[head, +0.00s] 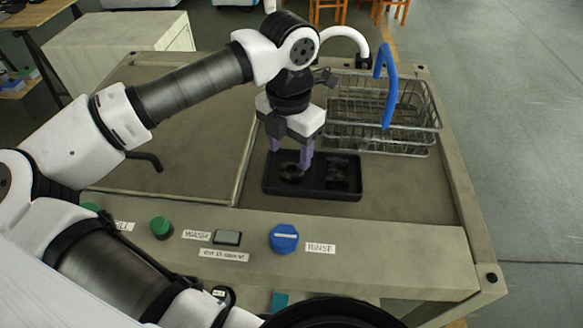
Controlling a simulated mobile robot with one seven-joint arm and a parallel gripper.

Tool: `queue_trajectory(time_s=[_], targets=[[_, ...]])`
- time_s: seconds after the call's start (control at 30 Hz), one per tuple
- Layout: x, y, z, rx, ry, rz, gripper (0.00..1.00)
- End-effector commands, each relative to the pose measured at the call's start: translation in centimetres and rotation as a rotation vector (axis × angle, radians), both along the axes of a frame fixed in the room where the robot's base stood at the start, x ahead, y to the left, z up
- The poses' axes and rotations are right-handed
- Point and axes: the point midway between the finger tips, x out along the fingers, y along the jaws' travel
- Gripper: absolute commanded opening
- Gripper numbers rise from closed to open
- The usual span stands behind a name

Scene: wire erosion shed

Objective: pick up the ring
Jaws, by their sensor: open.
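A dark ring (291,172) lies in the left part of a black tray (313,193) on the worktop. My gripper (292,163) points down over the tray, with its purple fingers at the ring. The fingers look apart, one on the far right side of the ring and the other mostly hidden. I cannot tell whether they touch the ring. Another dark part (338,172) sits in the tray's right half; its shape is hard to make out.
A wire basket (400,140) stands behind and right of the tray, with a blue hooked tube (388,95) over it. A front panel carries a green knob (161,227) and a blue rinse knob (284,238). The worktop right of the tray is clear.

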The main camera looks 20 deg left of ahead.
Motion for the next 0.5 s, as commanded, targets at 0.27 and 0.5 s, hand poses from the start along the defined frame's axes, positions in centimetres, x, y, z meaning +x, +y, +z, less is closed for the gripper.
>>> queue_trajectory(time_s=[0.27,0.5], targets=[[0.5,-0.1,-2.2,-0.003,0.002,-0.003,0.57],[0.9,0.0,-5.5,-0.002,0.000,-0.001,0.57]])
